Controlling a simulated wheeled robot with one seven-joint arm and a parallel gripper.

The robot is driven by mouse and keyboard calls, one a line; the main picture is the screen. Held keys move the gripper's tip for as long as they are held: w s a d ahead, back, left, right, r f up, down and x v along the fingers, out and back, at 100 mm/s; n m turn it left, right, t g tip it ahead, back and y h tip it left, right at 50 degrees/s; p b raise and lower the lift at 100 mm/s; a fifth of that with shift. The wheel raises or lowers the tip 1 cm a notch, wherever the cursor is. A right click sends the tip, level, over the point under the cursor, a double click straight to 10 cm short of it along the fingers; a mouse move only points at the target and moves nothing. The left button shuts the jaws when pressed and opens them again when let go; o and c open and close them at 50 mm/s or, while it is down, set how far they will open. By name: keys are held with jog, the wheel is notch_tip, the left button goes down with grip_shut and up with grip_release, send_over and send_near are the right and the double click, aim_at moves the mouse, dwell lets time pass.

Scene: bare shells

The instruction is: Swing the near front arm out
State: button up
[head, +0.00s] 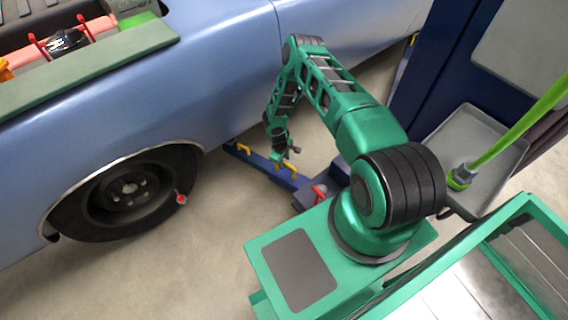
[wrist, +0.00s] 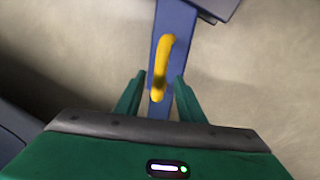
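A blue lift arm (head: 262,163) lies low over the floor beside the blue car, behind its front wheel. It bears two yellow handles, one near its outer end (head: 244,149) and one nearer the post (head: 289,171). My gripper (head: 289,155) is just above the handle nearer the post. In the wrist view the lift arm (wrist: 176,22) runs up the picture with a yellow handle (wrist: 161,62) on it. My gripper (wrist: 159,80) is open there, with its fingers to either side of the handle's lower end. I cannot tell how far above the handle they are.
The blue car (head: 225,70) stands at the left, its front wheel (head: 128,190) close by. A red part (head: 319,192) sits near the lift arm's inner end. A dark blue post (head: 430,75) and a grey tray (head: 478,135) stand right. Floor (head: 200,255) in front is clear.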

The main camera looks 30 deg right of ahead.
jog(key=shift+d+f, duration=0.2)
jog(key=shift+f, duration=0.85)
jog(key=shift+c, duration=0.4)
grip_shut()
jog(key=shift+a, duration=0.1)
